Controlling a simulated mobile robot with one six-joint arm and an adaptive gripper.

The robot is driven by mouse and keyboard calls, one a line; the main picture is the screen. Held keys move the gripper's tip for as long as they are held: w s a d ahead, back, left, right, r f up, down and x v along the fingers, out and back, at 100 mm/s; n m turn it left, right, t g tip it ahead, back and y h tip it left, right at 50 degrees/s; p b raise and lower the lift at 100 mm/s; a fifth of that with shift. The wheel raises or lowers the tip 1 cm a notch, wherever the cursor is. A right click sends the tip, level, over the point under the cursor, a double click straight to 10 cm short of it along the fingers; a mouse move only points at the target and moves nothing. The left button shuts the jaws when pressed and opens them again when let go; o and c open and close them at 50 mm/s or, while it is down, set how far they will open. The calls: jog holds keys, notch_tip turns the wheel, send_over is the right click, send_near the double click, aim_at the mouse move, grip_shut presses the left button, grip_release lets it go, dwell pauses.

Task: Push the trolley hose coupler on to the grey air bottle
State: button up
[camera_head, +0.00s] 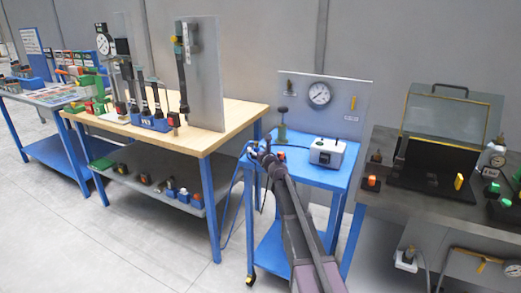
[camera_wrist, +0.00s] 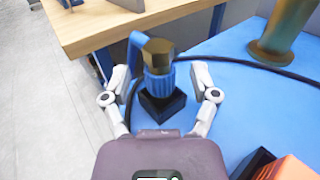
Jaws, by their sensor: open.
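The hose coupler (camera_wrist: 158,54), with a brass hex top and a blue ribbed collar, stands upright in a small black square holder (camera_wrist: 165,104) on the blue trolley top (camera_wrist: 226,130). A bent blue hose runs down on its left. My gripper (camera_wrist: 159,73) is open, with one finger on each side of the coupler; whether either finger touches it cannot be told. In the head view my gripper (camera_head: 264,150) is over the trolley's left edge and hides the coupler. I cannot pick out the grey air bottle for certain in either view.
An olive-brown flared post (camera_wrist: 280,30) stands beyond on the right, and a dark cable crosses behind the coupler. An orange block (camera_wrist: 290,168) is near right. A white box (camera_head: 327,152) and gauge panel (camera_head: 322,100) are on the trolley; a wooden-topped bench (camera_head: 215,125) is left.

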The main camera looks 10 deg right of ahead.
jog(key=shift+w+a, duration=0.1)
jog(key=shift+w, duration=0.15)
dwell(0.3)
grip_shut()
